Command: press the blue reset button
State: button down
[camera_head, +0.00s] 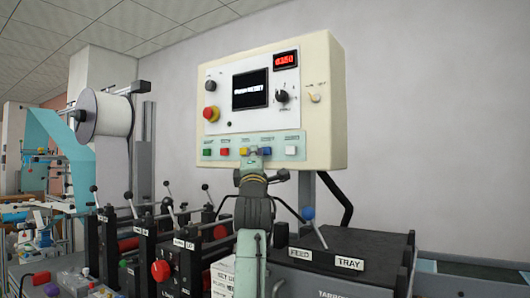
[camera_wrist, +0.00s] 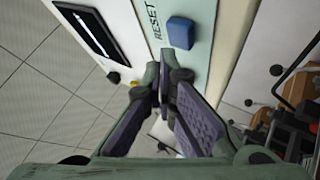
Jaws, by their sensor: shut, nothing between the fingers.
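The blue reset button (camera_head: 266,151) is in the lower row of the cream control panel (camera_head: 325,150). In the wrist view, the blue button (camera_wrist: 180,33) stands out beside the printed word RESET, with its face clear of my fingers. My gripper (camera_head: 256,160) is shut and empty, up at the button row, just left of and below the blue button in the head view. In the wrist view, my gripper's fingertips (camera_wrist: 164,78) meet below the blue button in the picture, with a gap between. I cannot tell whether the tips touch the panel.
Green (camera_head: 207,152), red (camera_head: 224,151), yellow (camera_head: 244,151) and white (camera_head: 291,150) buttons share the row. A red emergency knob (camera_head: 211,113) and dark screen (camera_head: 250,89) sit above. Below are black machine blocks with levers, including a blue-knobbed lever (camera_head: 308,213).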

jog(key=shift+w+d, duration=0.1)
dwell(0.5)
jog(key=shift+w+d+p, duration=0.15)
jog(key=shift+w+p, duration=0.1)
jog(key=shift+p, duration=0.2)
jog(key=shift+w+d+p, duration=0.3)
jog(key=shift+w+p, duration=0.15)
jog(key=shift+p, duration=0.05)
dwell(0.8)
jog(key=shift+s, duration=0.15)
jog(key=shift+s+a+b, duration=0.45)
jog(key=shift+s+a, duration=0.05)
jog(key=shift+s, duration=0.1)
jog(key=shift+s, duration=0.1)
jog(key=s+a+b, duration=0.1)
jog(key=s, duration=0.1)
jog(key=s+a+b, duration=0.1)
jog(key=s+a, duration=0.1)
dwell(0.3)
